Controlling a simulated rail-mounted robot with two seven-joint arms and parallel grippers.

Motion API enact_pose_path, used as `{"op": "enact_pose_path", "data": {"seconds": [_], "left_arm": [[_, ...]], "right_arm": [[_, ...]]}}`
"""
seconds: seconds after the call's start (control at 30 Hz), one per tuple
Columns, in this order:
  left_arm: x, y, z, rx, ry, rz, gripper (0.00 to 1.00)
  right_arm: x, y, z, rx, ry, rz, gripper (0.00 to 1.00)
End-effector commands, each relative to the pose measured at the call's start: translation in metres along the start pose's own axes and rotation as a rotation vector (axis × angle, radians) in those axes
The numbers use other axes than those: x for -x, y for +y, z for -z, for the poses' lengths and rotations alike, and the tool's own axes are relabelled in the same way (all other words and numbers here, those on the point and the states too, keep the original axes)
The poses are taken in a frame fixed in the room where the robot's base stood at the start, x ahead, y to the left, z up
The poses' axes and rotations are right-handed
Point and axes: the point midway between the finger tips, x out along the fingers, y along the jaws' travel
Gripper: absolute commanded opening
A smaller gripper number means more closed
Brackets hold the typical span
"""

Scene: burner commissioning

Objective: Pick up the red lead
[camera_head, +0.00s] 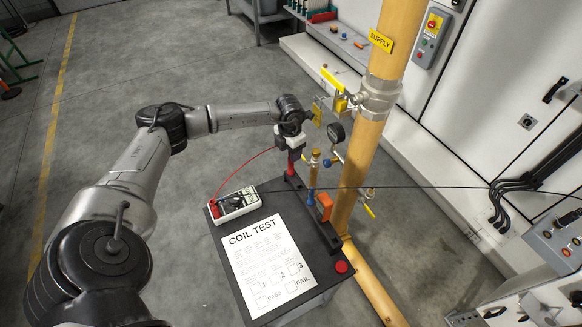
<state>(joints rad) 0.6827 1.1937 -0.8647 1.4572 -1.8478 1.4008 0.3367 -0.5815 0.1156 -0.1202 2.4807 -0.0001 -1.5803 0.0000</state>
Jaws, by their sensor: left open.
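The red lead (240,170) arcs up from the white multimeter (233,205) on the small dark-topped table. It ends at an upright red probe (291,166) by the table's back edge. My left gripper (290,149) is open and points down directly over the red probe, its fingers at the probe's upper end. I cannot tell whether the fingers touch it. My right gripper is not in view.
A white COIL TEST sheet (268,265) lies on the table, with a red button (341,267) at its corner. A yellow SUPPLY pipe (355,180) with valves and a gauge (335,132) stands close right of my gripper. A black cable (420,187) stretches right.

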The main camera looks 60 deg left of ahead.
Motion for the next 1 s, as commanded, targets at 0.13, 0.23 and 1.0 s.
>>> {"op": "enact_pose_path", "data": {"seconds": [0.13, 0.23, 1.0], "left_arm": [[-0.009, 0.0, 0.0, 0.0, -0.001, 0.001, 0.52], [-0.011, -0.001, 0.0, 0.0, -0.001, 0.001, 0.52], [-0.061, -0.002, -0.003, -0.001, -0.001, 0.002, 0.48]], "right_arm": [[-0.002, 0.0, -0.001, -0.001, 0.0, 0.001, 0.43], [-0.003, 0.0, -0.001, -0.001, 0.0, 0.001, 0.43], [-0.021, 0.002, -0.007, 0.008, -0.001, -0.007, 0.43]]}}
